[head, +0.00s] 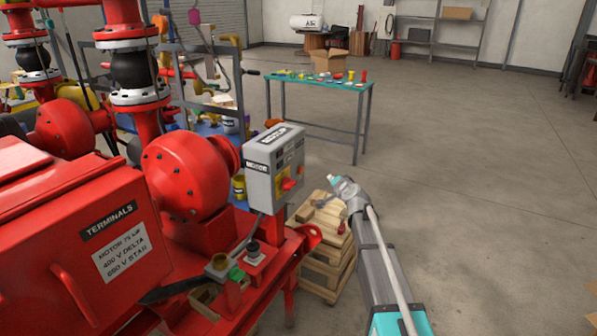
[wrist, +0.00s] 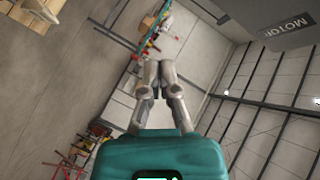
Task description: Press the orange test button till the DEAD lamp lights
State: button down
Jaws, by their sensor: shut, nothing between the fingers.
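My gripper (wrist: 158,66) is shut and empty in the wrist view, its grey fingertips together in front of its teal body. In the head view it is small, just right of the grey MOTOR box (head: 262,187) and apart from it. The box has a red-and-yellow switch (head: 289,184) on its front and a dark label on top. Part of the box also shows at the upper right of the wrist view (wrist: 285,30).
Stacked wood (head: 322,262) stands below my gripper. The red terminals box (head: 70,250) and red pump parts (head: 185,175) fill the left. A teal-topped table (head: 362,88) with small items stands behind. The concrete floor at right is clear.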

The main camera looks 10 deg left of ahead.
jog(key=shift+a, duration=0.15)
jog(key=w+a, duration=0.3)
jog(key=a, duration=0.5)
dwell(0.3)
jog(key=shift+w+a, duration=0.15)
jog(key=shift+a, duration=0.65)
dwell(2.5)
jog(key=shift+d, duration=0.15)
jog(key=shift+s+d, duration=0.3)
jog(key=shift+d, duration=0.4)
jog(key=shift+s+d, duration=0.1)
jog(key=shift+d, duration=0.05)
dwell(0.4)
jog(key=shift+s+d, duration=0.25)
jog(key=shift+d, duration=0.5)
jog(key=shift+s+d, duration=0.3)
jog(key=shift+d, duration=0.4)
jog(key=shift+s+d, duration=0.25)
jog(key=shift+d, duration=0.5)
